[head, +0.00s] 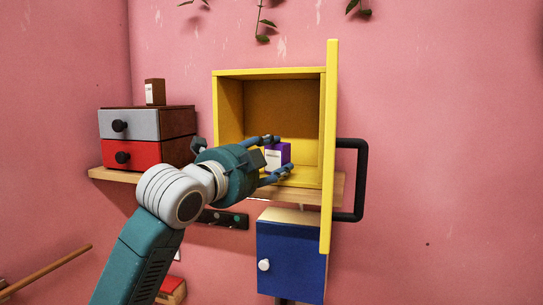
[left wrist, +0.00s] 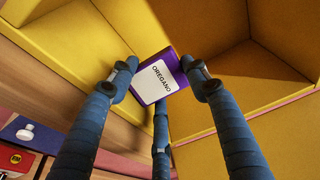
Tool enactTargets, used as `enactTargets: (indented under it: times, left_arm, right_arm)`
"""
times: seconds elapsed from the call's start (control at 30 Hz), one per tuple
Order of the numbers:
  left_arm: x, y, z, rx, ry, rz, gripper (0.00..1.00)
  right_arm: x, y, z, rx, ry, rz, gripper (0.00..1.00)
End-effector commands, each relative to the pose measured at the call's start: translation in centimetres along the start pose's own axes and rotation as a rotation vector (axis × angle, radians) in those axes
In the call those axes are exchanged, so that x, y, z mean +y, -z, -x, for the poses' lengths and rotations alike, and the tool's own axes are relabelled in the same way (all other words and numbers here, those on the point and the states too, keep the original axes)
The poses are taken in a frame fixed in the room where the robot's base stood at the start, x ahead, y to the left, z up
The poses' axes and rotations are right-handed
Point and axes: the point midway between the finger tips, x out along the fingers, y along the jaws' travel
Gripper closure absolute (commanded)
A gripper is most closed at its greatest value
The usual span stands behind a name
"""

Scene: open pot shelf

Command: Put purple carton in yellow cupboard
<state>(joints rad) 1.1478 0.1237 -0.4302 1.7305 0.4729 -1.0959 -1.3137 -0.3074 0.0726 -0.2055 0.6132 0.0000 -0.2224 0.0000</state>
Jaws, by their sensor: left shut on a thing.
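The purple carton (head: 284,153) has a white label and is held in my left gripper (head: 277,157) at the mouth of the yellow cupboard (head: 267,73). In the left wrist view the carton (left wrist: 168,66) shows its label, "OREGANO", between the blue fingers of the gripper (left wrist: 160,78). The gripper is shut on it. The yellow cupboard also shows in the left wrist view (left wrist: 92,45). Its door (head: 330,150) stands open to the right, with a large black handle. The cupboard's inside looks empty apart from the carton at its front. I cannot tell whether the carton touches the cupboard floor. My right gripper is not in view.
A wooden shelf (head: 115,175) at the left bears a grey drawer (head: 145,124) above a red drawer (head: 150,154), with a brown carton (head: 155,92) on top. A blue cupboard (head: 291,257) with a white knob is below the yellow one. Plants hang above.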

Motion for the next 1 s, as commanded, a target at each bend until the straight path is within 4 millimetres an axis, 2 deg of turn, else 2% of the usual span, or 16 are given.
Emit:
enactTargets:
  times: [0.03, 0.17, 0.37, 0.4, 0.5, 0.83, 1.0]
  left_arm:
    - [0.1, 0.0, 0.1, 0.000, 0.002, 0.000, 0.75]
    - [0.2, 0.0, 0.1, 0.000, 0.004, -0.001, 0.75]
    - [0.5, 0.0, 0.1, 0.000, 0.003, -0.001, 0.75]
    - [0.5, 0.0, 0.1, 0.000, 0.003, -0.001, 0.49]
    - [0.5, 0.0, 0.0, 0.000, 0.002, 0.000, 0.32]
    - [0.1, 0.0, 0.1, 0.001, 0.003, -0.001, 0.32]
    - [0.6, -0.1, 2.4, -0.001, 0.005, -0.004, 0.32]
  right_arm:
    - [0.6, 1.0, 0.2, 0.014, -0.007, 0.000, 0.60]
    - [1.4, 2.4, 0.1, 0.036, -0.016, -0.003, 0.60]
    - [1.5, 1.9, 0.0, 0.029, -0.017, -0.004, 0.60]
    - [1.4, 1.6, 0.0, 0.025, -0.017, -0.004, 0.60]
    - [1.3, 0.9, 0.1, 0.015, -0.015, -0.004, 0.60]
    - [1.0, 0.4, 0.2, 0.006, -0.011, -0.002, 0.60]
    - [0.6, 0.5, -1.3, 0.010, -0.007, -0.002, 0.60]
